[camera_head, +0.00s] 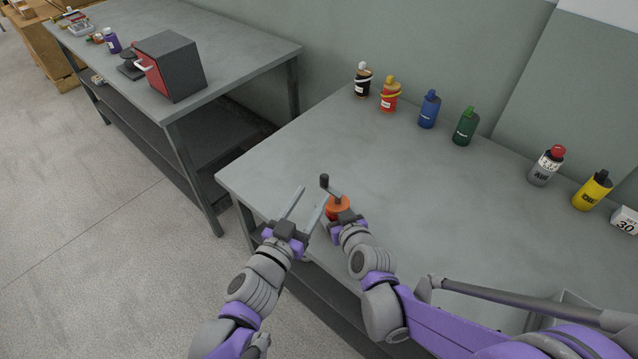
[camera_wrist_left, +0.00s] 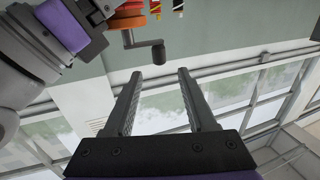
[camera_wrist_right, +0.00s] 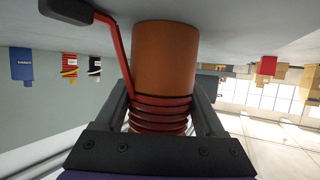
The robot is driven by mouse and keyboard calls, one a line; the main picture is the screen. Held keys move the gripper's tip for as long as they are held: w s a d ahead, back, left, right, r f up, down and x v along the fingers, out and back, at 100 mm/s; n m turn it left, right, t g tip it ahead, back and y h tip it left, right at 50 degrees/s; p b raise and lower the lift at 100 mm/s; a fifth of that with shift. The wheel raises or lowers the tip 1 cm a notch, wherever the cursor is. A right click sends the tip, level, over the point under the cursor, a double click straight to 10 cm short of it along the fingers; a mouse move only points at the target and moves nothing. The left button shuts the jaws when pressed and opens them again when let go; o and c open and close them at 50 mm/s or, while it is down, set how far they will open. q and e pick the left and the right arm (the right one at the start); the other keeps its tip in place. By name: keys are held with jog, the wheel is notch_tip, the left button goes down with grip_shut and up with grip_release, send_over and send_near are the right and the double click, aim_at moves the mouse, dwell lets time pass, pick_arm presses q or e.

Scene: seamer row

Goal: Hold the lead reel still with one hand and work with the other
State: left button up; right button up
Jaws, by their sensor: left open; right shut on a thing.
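The lead reel (camera_head: 338,206) is an orange cylinder at the near edge of the right-hand bench, with a crank and dark knob (camera_head: 324,180) on top. In the right wrist view the reel (camera_wrist_right: 165,60) shows red coils around one end and a red arm beside it. My right gripper (camera_head: 337,222) is shut on the reel, its fingers on either side of the coils. My left gripper (camera_head: 311,199) is open and empty, just left of the reel. In the left wrist view the crank knob (camera_wrist_left: 158,53) shows beyond the open fingers, not between them.
Several bottles, from a red one (camera_head: 389,95) to a yellow one (camera_head: 592,190), stand along the bench's back. A calendar block (camera_head: 624,220) is at far right. The bench middle (camera_head: 420,180) is clear. A second bench (camera_head: 225,45) holds a dark box with a red front (camera_head: 170,66).

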aim_at(328, 176)
pick_arm(q)
jog(key=shift+s+a, duration=0.25)
jog(key=shift+s, duration=0.4)
jog(key=w+a+m+g+h, duration=0.35)
jog(key=m+g+h, duration=0.25)
jog(key=h, duration=0.2)
jog(key=x, duration=1.1)
jog(key=shift+w+d+f, duration=0.1)
jog(key=shift+d, duration=0.1)
grip_shut()
